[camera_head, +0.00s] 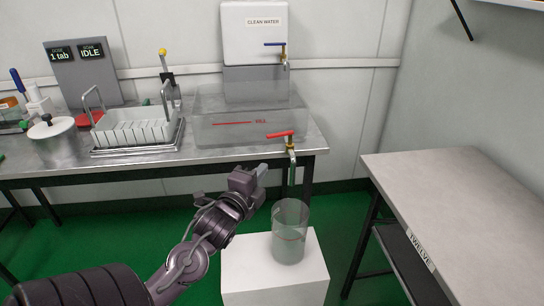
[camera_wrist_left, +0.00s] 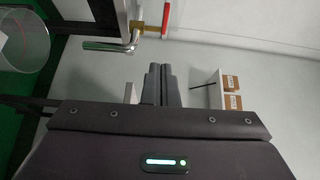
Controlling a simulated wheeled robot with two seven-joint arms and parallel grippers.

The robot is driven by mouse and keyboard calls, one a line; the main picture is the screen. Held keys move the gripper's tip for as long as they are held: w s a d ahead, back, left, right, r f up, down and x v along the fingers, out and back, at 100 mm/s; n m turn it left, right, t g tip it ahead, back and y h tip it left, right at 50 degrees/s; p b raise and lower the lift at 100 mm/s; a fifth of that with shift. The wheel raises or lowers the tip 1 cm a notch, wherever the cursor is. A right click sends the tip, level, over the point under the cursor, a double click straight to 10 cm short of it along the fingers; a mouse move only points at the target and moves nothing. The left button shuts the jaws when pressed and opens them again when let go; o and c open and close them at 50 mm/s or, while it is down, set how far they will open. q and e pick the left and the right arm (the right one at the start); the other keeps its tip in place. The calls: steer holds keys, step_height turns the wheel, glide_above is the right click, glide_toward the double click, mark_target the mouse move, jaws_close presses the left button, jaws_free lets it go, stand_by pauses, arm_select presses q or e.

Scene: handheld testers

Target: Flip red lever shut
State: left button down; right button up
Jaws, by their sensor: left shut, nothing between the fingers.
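The red lever (camera_head: 281,134) sits on top of a brass-and-steel tap on the front of a clear tank. It lies roughly crosswise to the downward spout (camera_head: 291,170). The lever also shows at the top of the left wrist view (camera_wrist_left: 166,17), beside the brass tap body (camera_wrist_left: 148,29). My left gripper (camera_head: 256,176) is below and left of the lever, apart from it. Its fingers (camera_wrist_left: 160,85) are shut together and empty. My right gripper is not in view.
A clear cylinder (camera_head: 290,250) stands on a white block (camera_head: 275,285) below the spout. A blue lever (camera_head: 274,44) is on the clean water tank (camera_head: 254,30) above. A rack (camera_head: 136,138) stands left on the steel bench. A grey table (camera_head: 465,190) is at the right.

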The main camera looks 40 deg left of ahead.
arm_select(q)
glide_toward(278, 136)
steer(key=w, duration=0.5)
steer(key=shift+w+a+f, duration=0.1)
steer(key=shift+w+a, duration=0.15)
steer(key=shift+a, duration=0.6)
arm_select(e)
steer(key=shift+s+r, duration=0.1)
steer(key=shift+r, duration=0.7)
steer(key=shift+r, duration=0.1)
